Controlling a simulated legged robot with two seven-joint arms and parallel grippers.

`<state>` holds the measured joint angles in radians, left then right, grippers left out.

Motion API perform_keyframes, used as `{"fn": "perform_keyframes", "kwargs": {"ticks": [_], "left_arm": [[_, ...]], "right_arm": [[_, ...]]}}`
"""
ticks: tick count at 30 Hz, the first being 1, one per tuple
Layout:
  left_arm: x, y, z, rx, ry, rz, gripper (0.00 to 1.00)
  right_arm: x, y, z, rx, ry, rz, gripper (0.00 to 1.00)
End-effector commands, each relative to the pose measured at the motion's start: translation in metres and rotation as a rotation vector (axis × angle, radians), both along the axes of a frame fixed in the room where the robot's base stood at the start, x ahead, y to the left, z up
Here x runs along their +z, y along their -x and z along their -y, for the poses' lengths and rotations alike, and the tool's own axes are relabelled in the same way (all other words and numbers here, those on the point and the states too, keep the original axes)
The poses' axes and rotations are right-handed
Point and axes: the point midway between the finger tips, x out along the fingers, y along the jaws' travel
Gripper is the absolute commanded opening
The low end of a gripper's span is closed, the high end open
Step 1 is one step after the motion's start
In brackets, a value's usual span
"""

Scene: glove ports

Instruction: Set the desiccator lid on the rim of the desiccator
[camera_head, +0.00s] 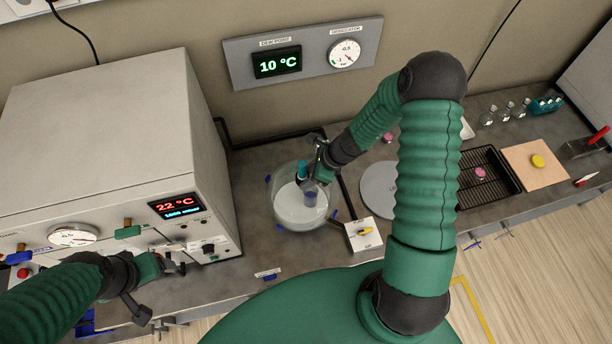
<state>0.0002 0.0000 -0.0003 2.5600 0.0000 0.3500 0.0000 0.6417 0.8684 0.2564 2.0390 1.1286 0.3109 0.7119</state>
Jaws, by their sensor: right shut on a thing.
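The desiccator (292,216) is a round clear bowl with a pale inside, standing on the bench in the middle of the head view. A grey disc (376,195), which looks like the desiccator lid, lies flat on the bench to its right; my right arm hides its right part. My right gripper (312,182) is over the desiccator, shut on a small blue jar (311,198) within the bowl's outline. Whether the jar touches the bowl's floor is unclear. My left gripper (175,264) is by the oven's lower front panel; its jaw opening is too small to tell.
The large oven (95,140) stands on the left. A black rack (487,178), a board with a yellow item (537,162) and small bottles (505,113) occupy the right bench.

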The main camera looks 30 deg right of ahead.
Motion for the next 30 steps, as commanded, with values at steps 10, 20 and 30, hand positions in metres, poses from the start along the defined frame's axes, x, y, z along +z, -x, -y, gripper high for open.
{"fn": "perform_keyframes", "kwargs": {"ticks": [10,20,30], "left_arm": [[-0.0008,0.0000,0.0002,-0.001,0.000,0.000,0.75],[0.0009,-0.0001,0.0001,0.000,0.000,0.000,0.75],[-0.0003,0.0000,0.0002,0.000,0.000,0.000,0.75]], "right_arm": [[0.0004,-0.0007,-0.0024,0.000,0.001,0.002,0.00],[0.0028,-0.0007,-0.0017,0.000,0.001,0.002,0.00],[0.0022,-0.0008,-0.0024,0.000,0.001,0.002,0.00]]}}
